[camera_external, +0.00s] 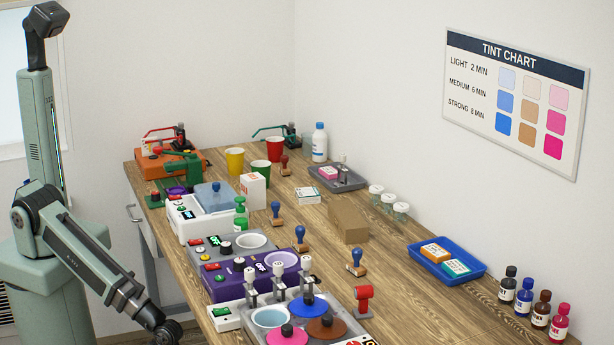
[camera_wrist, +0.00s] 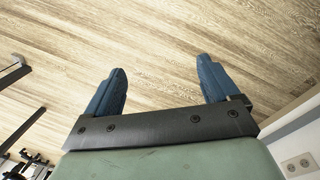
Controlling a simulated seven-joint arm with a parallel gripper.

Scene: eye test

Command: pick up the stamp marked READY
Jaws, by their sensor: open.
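Several stamps stand on the wooden table in the external view. Three have blue handles: one stamp (camera_external: 276,212), a second stamp (camera_external: 300,238) and a third stamp (camera_external: 356,262). A red stamp (camera_external: 363,300) stands near the front, a green-handled stamp (camera_external: 240,206) by the white machine, and a brownish-red stamp (camera_external: 284,165) near the cups. No stamp's marking is legible, so I cannot tell which says READY. My gripper (camera_wrist: 162,66) is open and empty in the wrist view, over wood-grain flooring, with no stamp in sight. My arm hangs left of the table in the external view.
The table (camera_external: 455,316) holds a white machine (camera_external: 200,225), a purple machine (camera_external: 230,285), a grey pot tray (camera_external: 345,325), a cardboard box (camera_external: 348,221), a blue tray (camera_external: 475,275) and several bottles (camera_external: 524,297). Bare wood lies right of the blue-handled stamps.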

